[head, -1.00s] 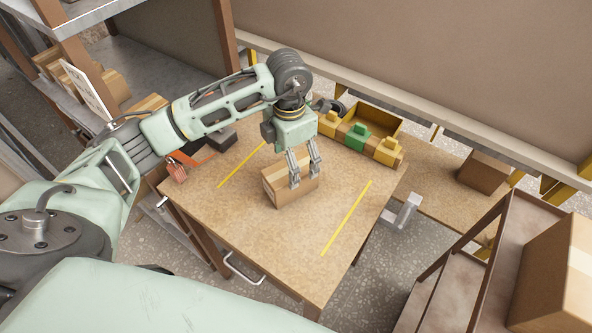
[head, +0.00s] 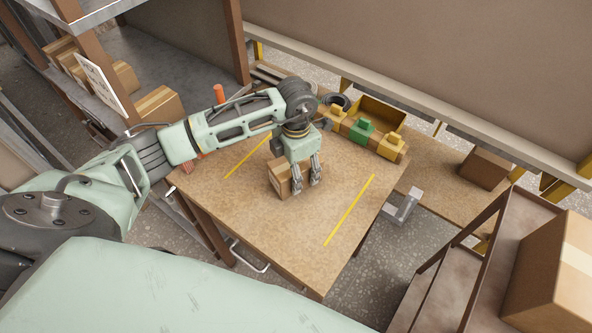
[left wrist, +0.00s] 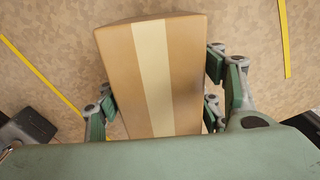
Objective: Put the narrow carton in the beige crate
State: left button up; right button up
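The narrow carton (head: 279,181) is a small brown box on the wooden table. In the left wrist view its face with a pale tape stripe (left wrist: 152,75) fills the middle. My left gripper (head: 306,176) is down at the carton, its fingers hiding part of it in the head view. In the left wrist view the fingers (left wrist: 160,100) stand on both sides of the carton, very close to it; whether they press on it I cannot tell. An open ochre box (head: 381,108) stands at the table's far edge; I cannot tell if it is the beige crate. My right gripper is not in view.
Yellow and green blocks (head: 362,131) stand in a row before the ochre box. Yellow lines (head: 350,210) mark the table (head: 300,240), whose front is clear. A shelf with cartons (head: 158,104) is at left; a brown rack holding a large carton (head: 550,270) is at right.

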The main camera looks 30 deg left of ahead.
pick_arm(q)
jog(key=c, duration=0.6)
jog(key=shift+r, duration=0.1)
jog(key=c, duration=0.7)
jog(key=shift+o, duration=0.2)
jog(key=shift+r, duration=0.45)
notch_tip(320, 180, up, 2)
jog(key=shift+w+r+b, duration=0.1)
jog(key=shift+r+b, duration=0.15)
jog(key=shift+b, duration=0.5)
jog(key=s+d+r+b, duration=0.1)
jog(key=d+r+b, duration=0.2)
jog(key=d+r, duration=0.7)
jog(key=s+a+m, duration=0.2)
jog(key=s+m, duration=0.3)
jog(key=m, duration=1)
jog(key=s+a+m, duration=0.2)
jog(key=s+m, duration=0.4)
jog(key=m, duration=0.8)
jog(key=shift+s+a+f+m, duration=0.3)
jog(key=shift+f+m, duration=0.05)
jog(key=shift+m, duration=0.05)
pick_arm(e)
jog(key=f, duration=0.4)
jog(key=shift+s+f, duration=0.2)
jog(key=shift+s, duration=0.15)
